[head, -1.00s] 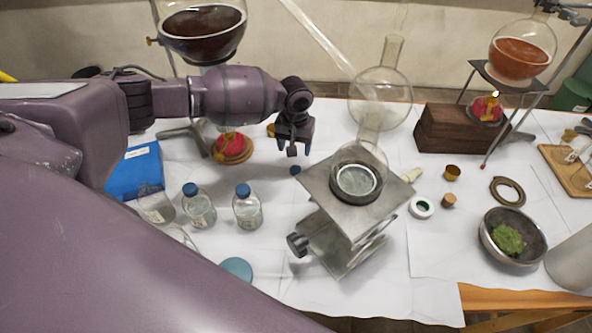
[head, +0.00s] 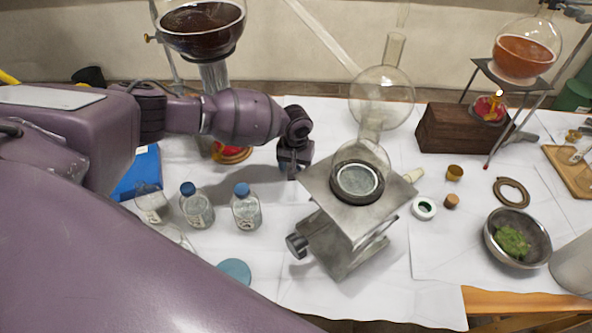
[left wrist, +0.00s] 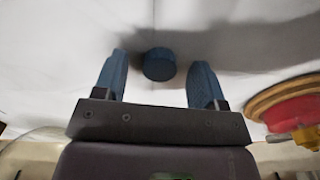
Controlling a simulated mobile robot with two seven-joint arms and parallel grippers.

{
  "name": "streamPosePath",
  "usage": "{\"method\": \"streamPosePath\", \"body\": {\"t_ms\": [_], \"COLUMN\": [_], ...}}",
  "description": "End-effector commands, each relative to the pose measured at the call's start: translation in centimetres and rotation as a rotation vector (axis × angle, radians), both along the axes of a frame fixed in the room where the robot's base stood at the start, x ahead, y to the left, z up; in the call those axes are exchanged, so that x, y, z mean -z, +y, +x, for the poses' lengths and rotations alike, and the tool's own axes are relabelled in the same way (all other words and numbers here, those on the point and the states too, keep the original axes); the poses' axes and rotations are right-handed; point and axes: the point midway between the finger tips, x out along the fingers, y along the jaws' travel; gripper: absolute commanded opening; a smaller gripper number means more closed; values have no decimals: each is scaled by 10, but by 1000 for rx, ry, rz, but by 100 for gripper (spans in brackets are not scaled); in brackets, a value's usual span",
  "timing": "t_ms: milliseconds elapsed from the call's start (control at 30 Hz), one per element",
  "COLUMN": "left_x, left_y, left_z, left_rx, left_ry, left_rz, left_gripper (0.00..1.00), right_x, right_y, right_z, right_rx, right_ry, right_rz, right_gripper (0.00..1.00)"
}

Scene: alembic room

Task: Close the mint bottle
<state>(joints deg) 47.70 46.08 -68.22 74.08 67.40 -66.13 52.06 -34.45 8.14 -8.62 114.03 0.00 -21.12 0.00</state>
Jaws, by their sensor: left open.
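A small blue cap (left wrist: 159,64) lies on the white-covered table, seen in the left wrist view between my two blue fingertips, with a gap on each side. My left gripper (left wrist: 160,70) is open around or above it; the height gap is unclear. In the head view the left gripper (head: 291,171) is low over the table, left of the metal stand, and hides the cap. An uncapped clear glass vessel (head: 150,204) stands left of two glass bottles (head: 197,209) (head: 246,212) with blue caps on. No label is readable, so I cannot tell which is the mint bottle.
A metal jack stand (head: 318,190) with a glass flask (head: 380,95) stands right of the gripper. A red and yellow burner (left wrist: 295,113) is close beside it. A blue box (head: 138,172) and a teal disc (head: 235,269) lie nearby.

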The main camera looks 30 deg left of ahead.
Motion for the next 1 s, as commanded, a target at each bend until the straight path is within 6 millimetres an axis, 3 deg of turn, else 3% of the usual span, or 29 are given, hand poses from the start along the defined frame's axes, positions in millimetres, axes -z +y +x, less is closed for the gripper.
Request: {"method": "streamPosePath", "body": {"t_ms": [400, 767, 1000], "left_x": [2, 2, 1], "left_y": [0, 0, 0], "left_z": [1, 1, 1], "left_rx": [0, 0, 0], "left_ry": [-2, -2, -2], "left_rz": [0, 0, 0], "left_gripper": [63, 8, 8], "right_x": [0, 0, -1], "right_y": [0, 0, 0], "right_z": [0, 0, 0], "right_rx": [0, 0, 1], "right_ry": [1, 0, -1], "right_rz": [0, 0, -1], "right_gripper": [96, 96, 96]}}
